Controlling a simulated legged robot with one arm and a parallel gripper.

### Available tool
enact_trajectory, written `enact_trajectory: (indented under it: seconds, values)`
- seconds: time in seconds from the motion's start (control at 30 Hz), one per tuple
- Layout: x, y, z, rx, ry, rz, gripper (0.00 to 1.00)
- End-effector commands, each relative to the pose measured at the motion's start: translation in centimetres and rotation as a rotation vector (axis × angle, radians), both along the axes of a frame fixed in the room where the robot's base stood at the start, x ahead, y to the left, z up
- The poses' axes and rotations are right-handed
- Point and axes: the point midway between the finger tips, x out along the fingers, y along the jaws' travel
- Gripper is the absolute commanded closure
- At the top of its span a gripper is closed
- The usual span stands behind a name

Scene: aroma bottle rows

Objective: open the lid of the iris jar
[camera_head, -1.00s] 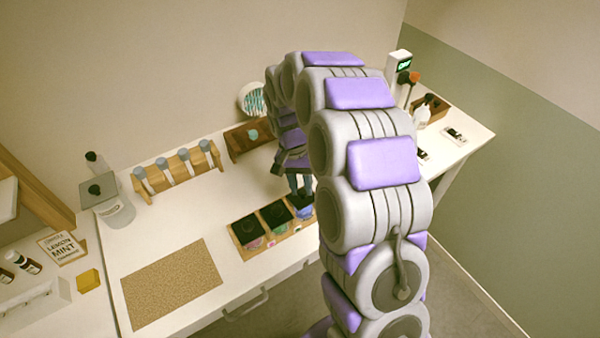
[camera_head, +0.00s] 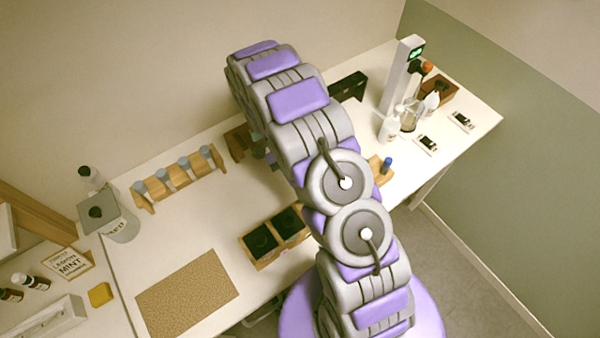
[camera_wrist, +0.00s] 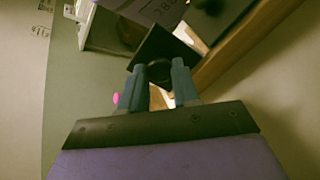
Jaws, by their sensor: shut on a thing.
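In the wrist view my gripper (camera_wrist: 160,80) is shut on the round dark knob of a black square lid (camera_wrist: 162,48). Whether a jar is under this lid is hidden. In the head view two black-topped jars, a left one (camera_head: 262,241) and one beside it (camera_head: 289,223), stand in a wooden tray (camera_head: 268,262). The tray's right end is hidden behind my arm. I cannot read any label, so I cannot tell which jar is iris. My fingers are hidden by my arm in the head view.
A cork mat (camera_head: 188,294) lies front left on the white table. A rack with several grey-capped vials (camera_head: 178,178) stands behind it. Bottles (camera_head: 390,125) and a tall device (camera_head: 398,78) stand at the right. The table (camera_head: 205,225) between mat and rack is clear.

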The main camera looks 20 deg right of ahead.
Motion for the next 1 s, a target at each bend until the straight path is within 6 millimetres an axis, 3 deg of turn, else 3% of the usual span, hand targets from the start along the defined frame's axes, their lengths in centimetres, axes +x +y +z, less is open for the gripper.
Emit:
enact_trajectory:
  seconds: [0.67, 0.7, 0.93, 1.0]
  values:
    - [-0.03, 0.0, -0.03, -0.017, 0.05, 0.001, 1.0]
    - [-0.03, 0.0, -0.03, -0.017, 0.05, 0.001, 0.65]
    - [-0.06, -0.03, -0.08, -0.017, 0.05, 0.001, 0.43]
    - [-0.07, -0.03, -0.1, -0.017, 0.051, 0.0, 0.43]
